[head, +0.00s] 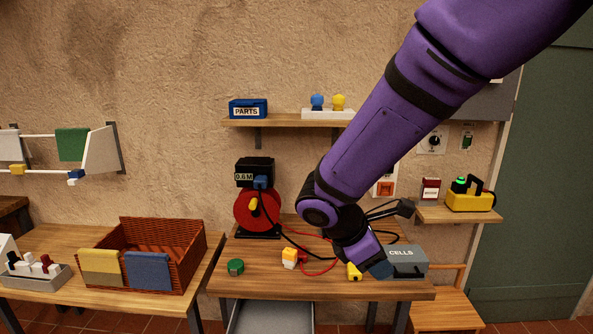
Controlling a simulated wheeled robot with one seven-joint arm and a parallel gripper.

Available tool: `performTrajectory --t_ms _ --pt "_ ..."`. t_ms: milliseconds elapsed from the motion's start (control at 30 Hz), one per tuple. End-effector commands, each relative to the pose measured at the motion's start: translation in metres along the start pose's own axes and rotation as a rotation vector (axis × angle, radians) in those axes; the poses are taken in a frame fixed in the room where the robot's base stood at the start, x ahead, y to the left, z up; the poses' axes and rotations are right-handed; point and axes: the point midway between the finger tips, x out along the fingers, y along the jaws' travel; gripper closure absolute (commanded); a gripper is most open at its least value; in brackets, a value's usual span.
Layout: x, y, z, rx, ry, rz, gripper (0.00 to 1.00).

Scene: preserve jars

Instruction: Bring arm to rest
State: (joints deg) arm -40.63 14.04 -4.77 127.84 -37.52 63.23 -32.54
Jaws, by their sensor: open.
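My purple arm reaches down from the upper right and folds over the workbench (270,285). My gripper (396,211) appears as dark, thin jaw parts beyond the wrist, above the right part of the bench. It is open, and I see nothing between its jaws. My own wrist hides part of the bench, and the jaws' exact spread is hard to see. The grey CELLS box (406,262) stands below the gripper at the bench's right. A small yellow piece (354,272) lies beside the wrist.
A red reel (257,211) with a black 0.6M unit stands at the bench's back left. A green round piece (235,267) and a yellow-white block (290,257) sit nearer the front. A wicker basket (190,240) is left. A shelf (285,122) hangs above.

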Motion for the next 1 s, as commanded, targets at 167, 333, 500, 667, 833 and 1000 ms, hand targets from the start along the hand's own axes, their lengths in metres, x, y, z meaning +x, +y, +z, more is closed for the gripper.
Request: performTrajectory --t_ms 167,333,500,667,833,1000 --pt "-0.008 -0.016 0.054 0.261 0.130 -0.051 0.59" --pt "-0.014 -0.037 0.096 0.505 0.245 -0.097 0.59" --pt "-0.021 -0.061 0.133 0.750 0.357 -0.137 0.59" --pt "-0.028 -0.087 0.162 0.978 0.460 -0.170 0.59" --pt "-0.035 -0.116 0.186 1.218 0.568 -0.199 0.59" --pt "-0.042 -0.144 0.204 1.446 0.674 -0.219 0.59"
